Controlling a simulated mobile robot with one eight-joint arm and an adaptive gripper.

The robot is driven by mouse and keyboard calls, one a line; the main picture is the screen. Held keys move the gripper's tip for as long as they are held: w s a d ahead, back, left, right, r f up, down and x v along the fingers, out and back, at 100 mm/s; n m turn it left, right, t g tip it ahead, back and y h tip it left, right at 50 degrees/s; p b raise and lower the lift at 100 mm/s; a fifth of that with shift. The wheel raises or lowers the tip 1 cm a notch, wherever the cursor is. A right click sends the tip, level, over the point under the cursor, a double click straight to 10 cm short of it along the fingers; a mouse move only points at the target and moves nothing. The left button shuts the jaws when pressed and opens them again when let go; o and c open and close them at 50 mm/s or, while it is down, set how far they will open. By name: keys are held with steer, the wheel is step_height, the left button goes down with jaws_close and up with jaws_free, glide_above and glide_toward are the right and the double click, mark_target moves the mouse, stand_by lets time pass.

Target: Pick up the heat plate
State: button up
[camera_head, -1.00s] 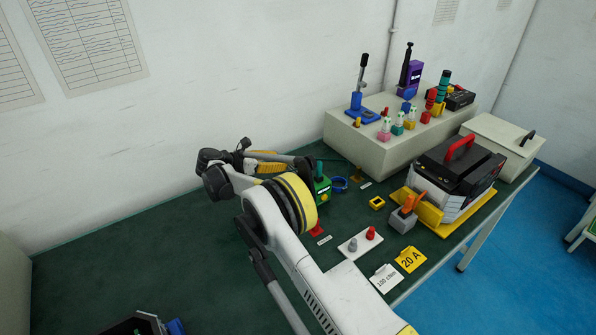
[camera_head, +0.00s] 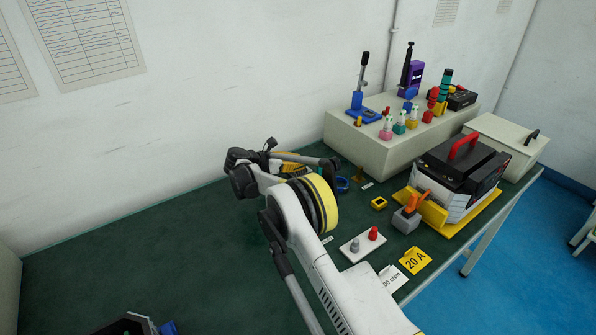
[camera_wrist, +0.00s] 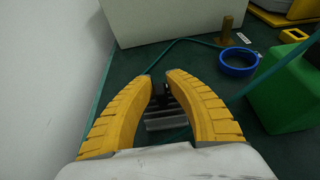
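A grey ribbed piece with a dark upright part, which looks like the heat plate (camera_wrist: 166,121), shows between my fingers in the wrist view. My gripper (camera_wrist: 162,78) has its two yellow fingers on either side of it, with a gap between the tips. I cannot tell whether the fingers touch it. In the head view my gripper (camera_head: 292,165) is low over the back of the green table, partly behind my arm. The heat plate is hidden there.
A green block (camera_wrist: 285,98) and a blue ring (camera_wrist: 238,62) lie right of my gripper. A pale box (camera_wrist: 165,18) stands ahead, and the wall (camera_wrist: 45,70) is close on the left. A teal line crosses the table. The table's left part (camera_head: 150,240) is mostly clear.

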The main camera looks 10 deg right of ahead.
jaws_close()
